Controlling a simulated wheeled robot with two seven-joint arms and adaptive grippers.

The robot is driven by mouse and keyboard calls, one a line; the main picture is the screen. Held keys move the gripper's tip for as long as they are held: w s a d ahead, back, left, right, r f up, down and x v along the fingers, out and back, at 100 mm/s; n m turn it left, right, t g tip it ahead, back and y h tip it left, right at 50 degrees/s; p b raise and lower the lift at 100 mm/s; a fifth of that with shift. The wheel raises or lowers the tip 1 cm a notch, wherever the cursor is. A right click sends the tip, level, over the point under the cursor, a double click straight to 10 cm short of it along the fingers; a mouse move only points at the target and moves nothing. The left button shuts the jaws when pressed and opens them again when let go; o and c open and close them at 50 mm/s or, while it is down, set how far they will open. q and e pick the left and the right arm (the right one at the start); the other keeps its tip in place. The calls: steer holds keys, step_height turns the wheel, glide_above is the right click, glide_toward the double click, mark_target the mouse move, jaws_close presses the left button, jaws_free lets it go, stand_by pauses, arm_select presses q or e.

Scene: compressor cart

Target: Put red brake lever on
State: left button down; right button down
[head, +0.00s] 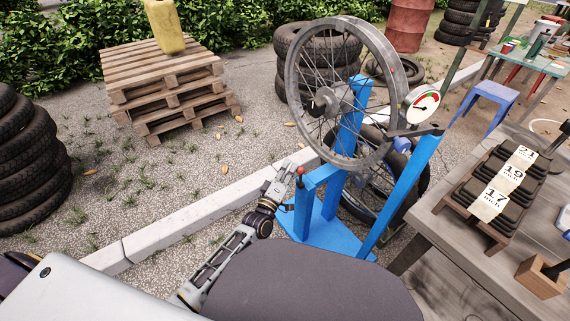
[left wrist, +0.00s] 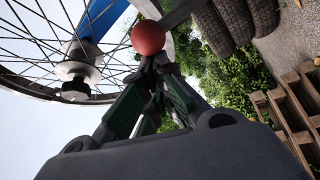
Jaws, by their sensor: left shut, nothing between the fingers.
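The brake lever's round red knob (head: 300,170) sits at the blue wheel stand (head: 325,230), near the top of its short post. In the left wrist view the red knob (left wrist: 148,38) is large, just beyond my fingertips, with a grey bar running from near it to the upper right. My left gripper (head: 285,173) is beside the knob, to its left. In the left wrist view the fingers (left wrist: 158,64) are shut together with nothing between them. Whether the tips touch the knob I cannot tell. A spoked wheel (head: 345,93) is mounted on the stand. My right gripper is out of view.
A round gauge (head: 422,104) is at the stand's right post. A wooden table (head: 455,240) with a rack of dark bars labelled 21, 19 and 17 inch stands at right. Pallets (head: 165,80) and tyre stacks (head: 28,165) stand behind and left. A kerb (head: 190,215) crosses the ground.

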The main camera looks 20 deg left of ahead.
arm_select(q)
steer(key=s+d+m+h, duration=0.1)
steer(key=m, duration=0.1)
steer(key=s+d+m+h, duration=0.1)
steer(key=m, duration=0.1)
steer(key=s+d+m+t+h, duration=0.1)
steer(key=d+m, duration=0.1)
steer(key=shift+f+m+b, duration=0.25)
steer(key=shift+m+b, duration=0.05)
steer(key=shift+b, duration=0.1)
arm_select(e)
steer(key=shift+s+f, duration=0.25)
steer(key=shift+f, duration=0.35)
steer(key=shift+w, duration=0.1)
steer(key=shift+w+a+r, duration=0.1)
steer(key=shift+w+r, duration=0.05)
arm_select(q)
steer(key=shift+a+r, duration=0.15)
